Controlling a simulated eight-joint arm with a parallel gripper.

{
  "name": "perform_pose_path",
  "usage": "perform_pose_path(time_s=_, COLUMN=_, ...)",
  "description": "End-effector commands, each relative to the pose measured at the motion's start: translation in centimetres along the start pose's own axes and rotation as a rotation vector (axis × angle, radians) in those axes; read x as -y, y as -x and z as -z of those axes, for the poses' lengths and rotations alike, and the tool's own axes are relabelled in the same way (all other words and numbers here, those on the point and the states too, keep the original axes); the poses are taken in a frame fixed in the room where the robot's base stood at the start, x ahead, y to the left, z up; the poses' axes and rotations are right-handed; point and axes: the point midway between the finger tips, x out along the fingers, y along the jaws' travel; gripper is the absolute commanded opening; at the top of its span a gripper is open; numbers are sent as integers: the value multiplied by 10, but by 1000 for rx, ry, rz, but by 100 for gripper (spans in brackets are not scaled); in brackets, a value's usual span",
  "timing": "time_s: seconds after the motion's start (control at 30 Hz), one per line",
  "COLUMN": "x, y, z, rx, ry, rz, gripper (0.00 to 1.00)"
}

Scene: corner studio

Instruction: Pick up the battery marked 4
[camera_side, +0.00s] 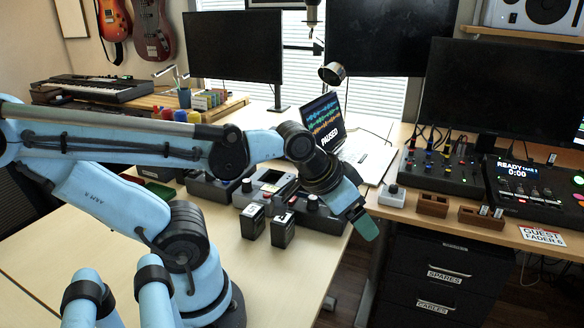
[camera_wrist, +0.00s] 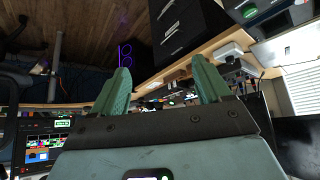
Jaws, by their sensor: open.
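Two black batteries stand upright on the near desk in the side view, a left one (camera_side: 252,222) and a right one (camera_side: 283,230). Both have small pale labels on top, but the digits are too small to read, so I cannot tell which is marked 4. My gripper (camera_side: 364,226) is to the right of both batteries, past the desk's right edge and apart from them. In the wrist view my gripper (camera_wrist: 161,66) has its two green fingers spread with nothing held between them. I cannot make out the batteries in the wrist view.
Control boxes (camera_side: 318,215) stand just behind the batteries. A laptop (camera_side: 368,160), two wooden holders (camera_side: 433,204) (camera_side: 480,219) and a mixer (camera_side: 440,172) sit on the far desk. A black drawer cabinet (camera_side: 445,275) stands below. The near desk's front (camera_side: 285,290) is clear.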

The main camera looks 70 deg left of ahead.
Motion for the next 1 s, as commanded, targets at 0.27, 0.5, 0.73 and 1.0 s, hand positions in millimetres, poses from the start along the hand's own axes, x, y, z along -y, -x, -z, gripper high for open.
perform_pose_path(time_s=0.27, x=17, y=0, z=-2, rx=54, ry=-67, rz=30, gripper=77)
perform_pose_path(time_s=0.5, x=80, y=5, z=-23, rx=304, ry=-355, rz=45, gripper=77)
perform_pose_path(time_s=0.73, x=130, y=21, z=-52, rx=515, ry=-612, rz=-100, gripper=77)
perform_pose_path(time_s=1.0, x=152, y=33, z=-70, rx=587, ry=-750, rz=-237, gripper=77)
